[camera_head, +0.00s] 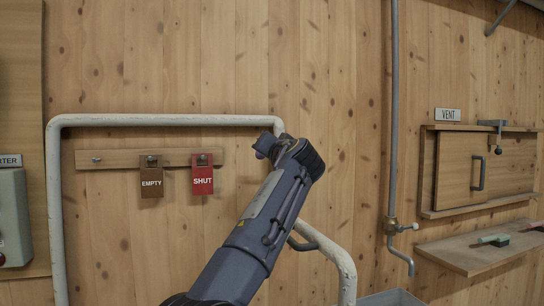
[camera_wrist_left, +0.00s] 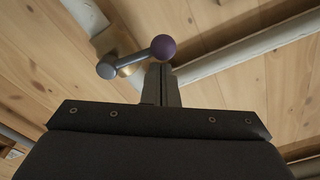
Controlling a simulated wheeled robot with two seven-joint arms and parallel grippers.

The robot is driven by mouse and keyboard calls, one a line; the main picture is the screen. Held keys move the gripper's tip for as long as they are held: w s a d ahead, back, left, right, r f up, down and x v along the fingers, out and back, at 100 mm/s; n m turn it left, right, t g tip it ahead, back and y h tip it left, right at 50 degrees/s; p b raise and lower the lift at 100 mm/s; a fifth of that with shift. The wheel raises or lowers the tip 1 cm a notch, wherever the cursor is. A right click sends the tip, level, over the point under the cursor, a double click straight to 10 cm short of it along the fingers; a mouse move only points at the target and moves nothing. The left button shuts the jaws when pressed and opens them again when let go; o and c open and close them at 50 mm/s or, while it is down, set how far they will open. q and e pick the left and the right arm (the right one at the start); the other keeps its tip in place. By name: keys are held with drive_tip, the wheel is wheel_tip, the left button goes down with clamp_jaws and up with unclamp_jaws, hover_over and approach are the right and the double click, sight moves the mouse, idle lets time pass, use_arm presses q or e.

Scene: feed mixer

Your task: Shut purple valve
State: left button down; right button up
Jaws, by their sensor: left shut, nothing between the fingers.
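The purple valve shows in the left wrist view as a purple ball knob (camera_wrist_left: 163,47) on a grey lever (camera_wrist_left: 135,58). The lever's other end meets a grey hub in front of a brass fitting (camera_wrist_left: 128,69). My left gripper (camera_wrist_left: 161,68) is shut and empty, its fingertips just below the knob in that picture. I cannot tell whether they touch it. In the head view one of my arms rises from the bottom to the middle; its fingers cannot be made out. No purple knob shows there. My right gripper is not in view.
A white pipe frame (camera_head: 160,120) stands before the plank wall. Tags marked EMPTY (camera_head: 151,182) and SHUT (camera_head: 202,181) hang on a wooden rail (camera_head: 115,160).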

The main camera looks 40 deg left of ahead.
use_arm(q)
drive_tip(key=shift+s+a+f+b, duration=0.1)
drive_tip(key=shift+f+b, duration=0.25)
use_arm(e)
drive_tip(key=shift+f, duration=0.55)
